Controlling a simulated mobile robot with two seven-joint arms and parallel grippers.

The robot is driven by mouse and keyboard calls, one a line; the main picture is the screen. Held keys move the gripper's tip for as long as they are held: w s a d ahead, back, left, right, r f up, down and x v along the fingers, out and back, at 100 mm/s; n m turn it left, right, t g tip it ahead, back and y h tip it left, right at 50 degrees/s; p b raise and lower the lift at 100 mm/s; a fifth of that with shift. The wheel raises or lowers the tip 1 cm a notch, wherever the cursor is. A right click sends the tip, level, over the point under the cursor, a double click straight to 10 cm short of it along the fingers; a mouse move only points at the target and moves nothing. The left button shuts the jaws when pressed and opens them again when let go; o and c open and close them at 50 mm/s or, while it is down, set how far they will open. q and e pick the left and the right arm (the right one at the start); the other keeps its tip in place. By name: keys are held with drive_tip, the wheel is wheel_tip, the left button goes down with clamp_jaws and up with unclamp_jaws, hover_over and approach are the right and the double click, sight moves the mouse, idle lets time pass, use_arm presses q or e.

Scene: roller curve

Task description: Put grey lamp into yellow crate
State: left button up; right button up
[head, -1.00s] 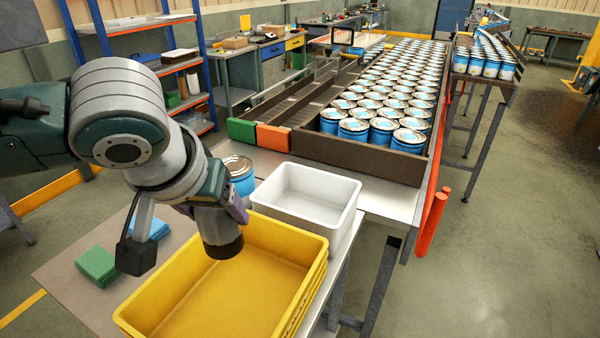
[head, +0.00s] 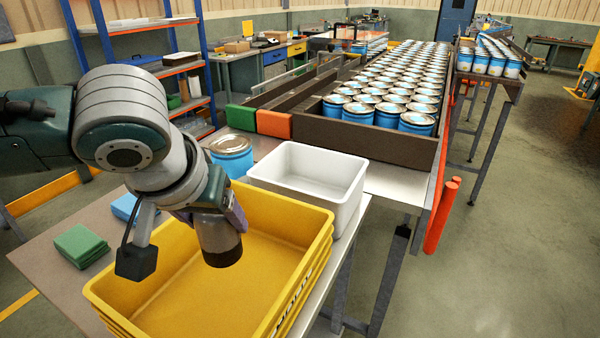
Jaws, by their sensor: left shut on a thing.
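The grey lamp (head: 219,234) is a short grey cylinder with a dark lower end. It hangs slightly tilted from my left gripper (head: 214,205), which is shut on its upper part; the fingertips are largely hidden by the wrist. The yellow crate (head: 300,262) stands open at the table's front, and its visible floor looks bare. In the head view the lamp and gripper overlap the crate's opening, towards its back left. I cannot tell whether the lamp's lower end is below the rim. My right gripper is out of view.
A white bin (head: 345,208) stands directly behind the crate, with a blue can (head: 232,158) to its left. Green cloths (head: 80,245) and a blue cloth (head: 124,207) lie left of the crate. Several blue cans fill the brown-sided conveyor (head: 350,135) behind.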

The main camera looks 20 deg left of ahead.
sight(224, 261)
use_arm(q)
wheel_tip(224, 261, down, 8)
drive_tip(key=b, duration=0.4)
drive_tip(key=shift+f, duration=0.1)
drive_tip(key=o, duration=1.5)
wheel_tip(224, 261, up, 9)
drive_tip(key=p, duration=1)
